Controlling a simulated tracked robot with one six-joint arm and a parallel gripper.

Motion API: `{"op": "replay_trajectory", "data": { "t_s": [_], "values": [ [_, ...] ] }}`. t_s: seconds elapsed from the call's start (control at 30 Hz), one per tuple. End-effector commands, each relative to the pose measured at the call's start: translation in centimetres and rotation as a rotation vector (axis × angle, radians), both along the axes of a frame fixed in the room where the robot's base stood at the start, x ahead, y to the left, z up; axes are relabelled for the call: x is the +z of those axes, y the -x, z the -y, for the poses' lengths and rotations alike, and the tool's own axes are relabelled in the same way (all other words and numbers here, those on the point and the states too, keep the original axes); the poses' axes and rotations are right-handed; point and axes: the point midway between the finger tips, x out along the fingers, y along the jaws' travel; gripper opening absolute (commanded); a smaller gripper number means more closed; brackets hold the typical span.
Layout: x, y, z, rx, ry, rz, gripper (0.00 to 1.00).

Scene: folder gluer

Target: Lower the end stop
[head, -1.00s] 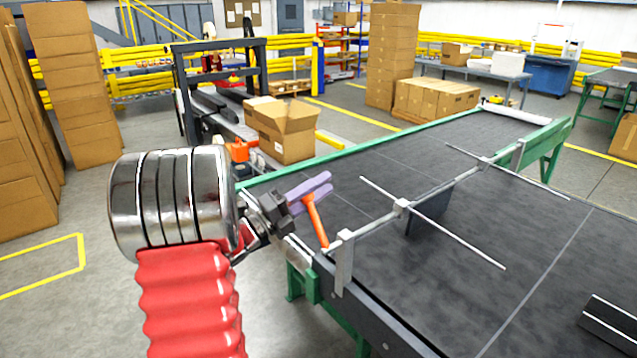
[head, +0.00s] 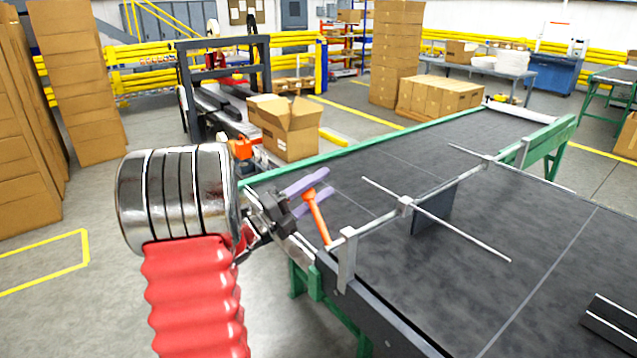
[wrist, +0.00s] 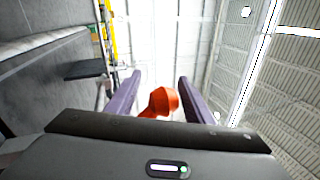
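An orange lever (head: 318,220) stands tilted at the near left corner of the conveyor table, beside the upright post of a long metal rail. Its head also shows in the wrist view (wrist: 160,102), between my fingers. My gripper (head: 328,182) has two purple fingers, spread apart on either side of the lever's head. I see no clear grip on it. A dark upright plate (head: 432,214) hangs under the rail over the belt; it also shows in the wrist view (wrist: 85,69). I cannot tell for certain which part is the end stop.
The metal rail (head: 462,179) with thin cross rods (head: 455,230) runs above the dark belt (head: 530,270). An open carton (head: 290,130) stands behind my gripper. Stacked cartons (head: 75,80) stand at the left. The floor at the lower left is clear.

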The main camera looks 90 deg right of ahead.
Motion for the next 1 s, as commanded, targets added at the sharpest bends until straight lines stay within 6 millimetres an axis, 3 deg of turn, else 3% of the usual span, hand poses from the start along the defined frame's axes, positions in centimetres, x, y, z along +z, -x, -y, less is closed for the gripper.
{"op": "replay_trajectory", "data": {
  "t_s": [0.37,1.0],
  "values": [
    [-0.1,-0.8,-0.4,0.001,0.004,0.000,0.47],
    [-3.4,-8.9,-5.2,0.004,0.001,-0.001,0.47]
  ]
}}
